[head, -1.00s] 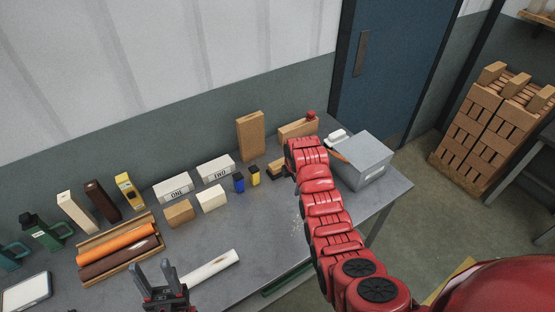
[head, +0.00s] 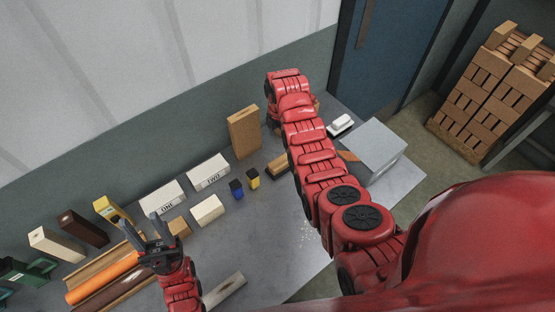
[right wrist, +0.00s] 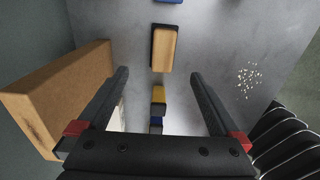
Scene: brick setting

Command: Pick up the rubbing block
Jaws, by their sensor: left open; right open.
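A block with a pale wooden top and a dark base, seemingly the rubbing block, lies on the grey table; it shows in the head view (head: 278,167), partly beside my right arm, and in the right wrist view (right wrist: 164,48). My right gripper (right wrist: 158,76) is open and empty. In its wrist view the block lies below and just beyond the fingertips, apart from them. In the head view the right gripper is hidden behind its arm. My left gripper (head: 142,220) is open and empty, over the front left of the table.
A tall wooden board (head: 244,132) stands close to the block; it also shows at the left wrist-view edge (right wrist: 62,92). A yellow item (head: 253,179) and a blue item (head: 236,189) stand nearby. A grey box (head: 374,145) and white-topped block (head: 341,124) are right.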

